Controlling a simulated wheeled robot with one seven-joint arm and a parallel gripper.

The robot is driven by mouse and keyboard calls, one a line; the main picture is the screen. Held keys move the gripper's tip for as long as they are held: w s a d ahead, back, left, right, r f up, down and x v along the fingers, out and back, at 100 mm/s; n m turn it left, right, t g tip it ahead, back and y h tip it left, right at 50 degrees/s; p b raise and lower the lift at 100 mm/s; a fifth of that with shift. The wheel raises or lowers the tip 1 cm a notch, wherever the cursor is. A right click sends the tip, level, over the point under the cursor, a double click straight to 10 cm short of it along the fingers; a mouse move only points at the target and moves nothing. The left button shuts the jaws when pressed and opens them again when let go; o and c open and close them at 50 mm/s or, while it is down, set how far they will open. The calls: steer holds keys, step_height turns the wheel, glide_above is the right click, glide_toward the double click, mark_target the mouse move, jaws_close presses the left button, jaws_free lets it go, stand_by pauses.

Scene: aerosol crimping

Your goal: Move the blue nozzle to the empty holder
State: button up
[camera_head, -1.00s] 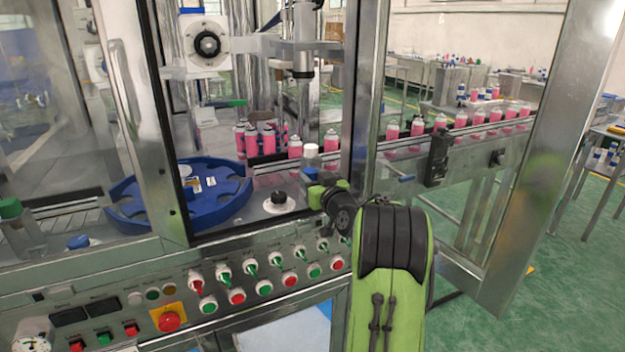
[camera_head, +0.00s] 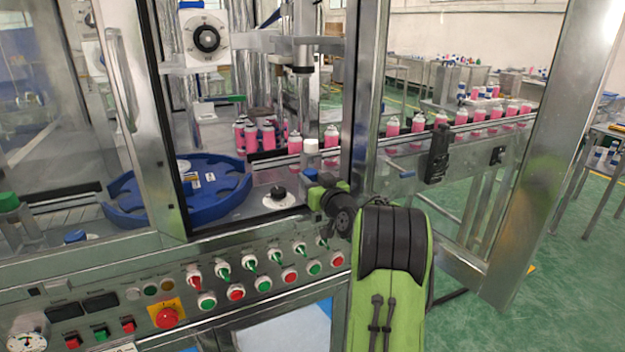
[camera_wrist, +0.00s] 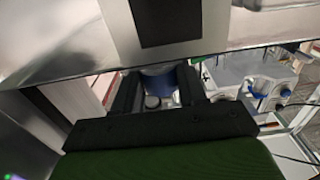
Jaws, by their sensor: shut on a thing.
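The blue nozzle (camera_wrist: 160,82) is between the two dark fingers of my gripper (camera_wrist: 158,92) in the wrist view, and the fingers are shut on it. In the head view my gripper (camera_head: 314,186) is inside the machine's front opening, with a bit of blue (camera_head: 310,174) at its tip. This sits just below a white-capped piece (camera_head: 311,147). A round white base with a black top (camera_head: 278,194) stands to the left of my gripper. I cannot make out which place is the empty holder.
A blue rotary plate (camera_head: 225,207) lies left inside the machine. Pink cans (camera_head: 393,127) line the conveyor behind and to the right. A metal door post (camera_head: 366,95) stands close beside my arm. A panel of buttons (camera_head: 237,292) runs below.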

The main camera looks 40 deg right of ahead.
steer(key=shift+f, duration=0.25)
steer(key=o, duration=1.2)
steer(key=v, duration=1.5)
steer(key=shift+s+a, duration=0.2)
steer(key=shift+s, duration=0.15)
